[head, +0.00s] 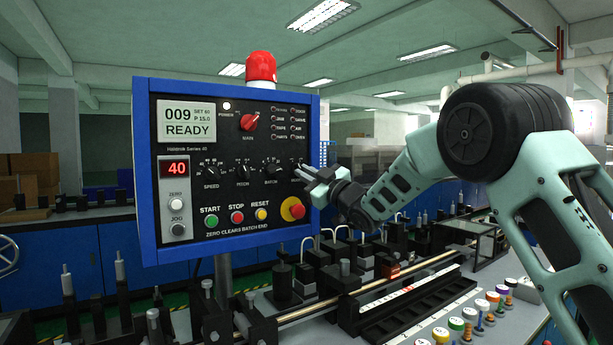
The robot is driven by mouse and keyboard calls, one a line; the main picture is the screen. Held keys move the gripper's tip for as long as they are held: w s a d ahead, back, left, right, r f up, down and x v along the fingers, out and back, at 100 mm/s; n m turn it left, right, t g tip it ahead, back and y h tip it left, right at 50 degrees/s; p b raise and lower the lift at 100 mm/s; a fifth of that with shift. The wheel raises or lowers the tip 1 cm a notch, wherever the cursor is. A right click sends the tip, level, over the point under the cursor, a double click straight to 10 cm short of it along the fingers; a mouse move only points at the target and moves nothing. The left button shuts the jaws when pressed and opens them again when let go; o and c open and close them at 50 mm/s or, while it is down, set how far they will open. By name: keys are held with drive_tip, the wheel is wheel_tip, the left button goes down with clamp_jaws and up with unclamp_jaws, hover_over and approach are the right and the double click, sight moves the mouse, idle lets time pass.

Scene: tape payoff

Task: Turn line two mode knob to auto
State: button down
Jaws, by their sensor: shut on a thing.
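The blue-framed control panel (145,200) stands left of centre, with a row of black knobs across its middle. The left one is the SPEED knob (211,170), and the BATCH knob (271,170) is further right. The knob between them (242,173) has a label too small to read surely. My gripper (306,175) reaches in from the right and is shut on the rightmost black knob (301,168). The fingers partly hide this knob and its label, so its name and pointer setting cannot be read.
Below my gripper is a red emergency button (292,209) on yellow. A red MAIN switch (249,122) sits above the knob row. A bench with machine fixtures (400,307) and several coloured spools (456,323) lies below my arm. A red beacon (261,67) tops the panel.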

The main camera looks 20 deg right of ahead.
drive_tip(key=shift+r, duration=0.15)
drive_tip(key=c, duration=1.5)
unclamp_jaws()
drive_tip(key=b+v, duration=0.5)
drive_tip(key=v, duration=1.2)
drive_tip(key=shift+f, duration=0.25)
drive_tip(key=shift+s, duration=0.1)
